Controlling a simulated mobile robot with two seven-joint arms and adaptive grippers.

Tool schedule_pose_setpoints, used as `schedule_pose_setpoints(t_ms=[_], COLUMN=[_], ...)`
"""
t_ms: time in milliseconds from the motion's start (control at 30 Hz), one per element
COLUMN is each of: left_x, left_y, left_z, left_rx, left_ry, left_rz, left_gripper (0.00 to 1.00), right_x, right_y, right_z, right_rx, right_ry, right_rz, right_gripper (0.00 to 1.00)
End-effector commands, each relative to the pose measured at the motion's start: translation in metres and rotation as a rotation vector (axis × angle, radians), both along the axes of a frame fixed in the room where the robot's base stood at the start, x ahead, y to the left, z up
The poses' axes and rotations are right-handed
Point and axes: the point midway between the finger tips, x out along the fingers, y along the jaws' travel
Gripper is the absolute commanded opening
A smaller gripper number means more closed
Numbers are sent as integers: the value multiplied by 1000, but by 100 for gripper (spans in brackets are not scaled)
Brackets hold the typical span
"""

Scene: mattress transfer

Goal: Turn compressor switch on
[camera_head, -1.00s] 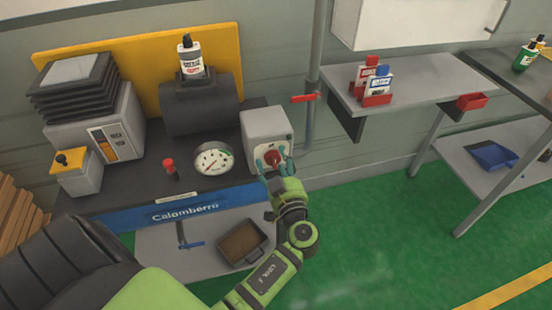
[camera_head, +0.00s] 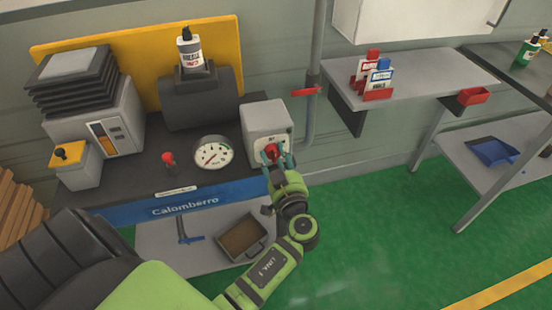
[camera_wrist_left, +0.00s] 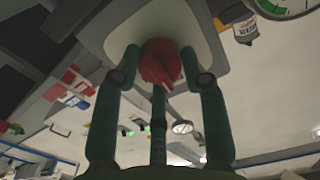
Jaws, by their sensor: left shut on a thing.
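The compressor switch is a red knob (camera_head: 272,151) on the front of a light grey box (camera_head: 264,117), at the right end of the compressor bench. My left gripper (camera_head: 277,163) is at the front of this box, with its teal fingers around the knob. In the left wrist view the red knob (camera_wrist_left: 160,62) sits between the fingertips of my left gripper (camera_wrist_left: 163,75), which is shut on it. The knob's marking cannot be read. My right gripper is not in view.
A pressure gauge (camera_head: 213,153) and a small red-topped lever (camera_head: 169,162) stand left of the box. A red-handled pipe valve (camera_head: 306,91) is to its right. A shelf (camera_head: 430,80) with red and blue bottles stands further right. Green floor (camera_head: 370,230) is open below.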

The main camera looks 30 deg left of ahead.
Motion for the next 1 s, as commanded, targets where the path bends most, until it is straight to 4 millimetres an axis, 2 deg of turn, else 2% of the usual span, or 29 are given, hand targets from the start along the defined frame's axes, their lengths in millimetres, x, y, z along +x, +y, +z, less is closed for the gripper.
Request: schedule_pose_setpoints(t_ms=[400,1000], left_x=[3,5], left_y=[2,0], left_z=[6,8], left_rx=[242,557], left_ry=[256,621], left_rz=[5,3], left_gripper=[10,10], right_x=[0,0], right_y=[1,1], right_z=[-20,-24], right_rx=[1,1], right_ry=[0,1], right_rz=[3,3], right_gripper=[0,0])
